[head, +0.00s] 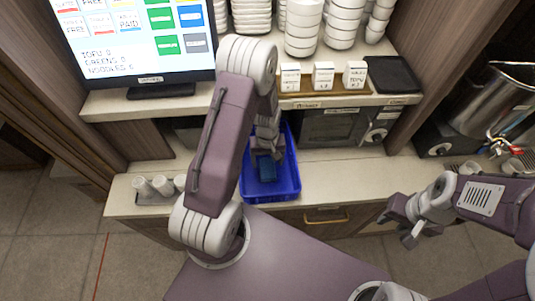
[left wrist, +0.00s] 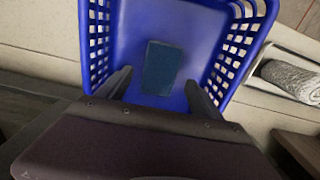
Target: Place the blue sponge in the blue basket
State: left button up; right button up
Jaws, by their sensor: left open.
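The blue basket (head: 286,187) stands on the counter below the shelf, and it fills the upper part of the left wrist view (left wrist: 190,20). The dark blue sponge (head: 265,168) is inside the basket. In the left wrist view the sponge (left wrist: 161,68) appears against the basket's floor, between and beyond my finger tips. My left gripper (left wrist: 158,90) is over the basket, open, with both fingers apart from the sponge. In the head view my left arm hides part of the basket. My right gripper (head: 406,226) is off to the right, away from the basket; its jaws are unclear.
White rolled towels (head: 152,186) lie on a tray left of the basket. A microwave (head: 338,127) stands right behind it. Stacked bowls (head: 303,25), small labelled boxes (head: 323,76) and a monitor (head: 140,40) are on the shelf above. Counter right of the basket is clear.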

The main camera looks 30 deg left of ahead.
aim_at(267, 168)
pick_arm(q)
notch_tip(267, 168, up, 7)
jog(key=s+d+r+m+t, duration=0.1)
jog(key=s+d+r+m, duration=0.5)
jog(key=s, duration=0.4)
jog(key=shift+m, duration=0.3)
jog(key=f+b, duration=0.1)
jog(key=b, duration=0.1)
jog(key=f+b, duration=0.2)
jog(key=a+f+b, duration=0.1)
jog(key=f+b, duration=0.1)
jog(key=b, duration=0.1)
jog(key=shift+w+f, duration=0.25)
jog(key=shift+s, duration=0.1)
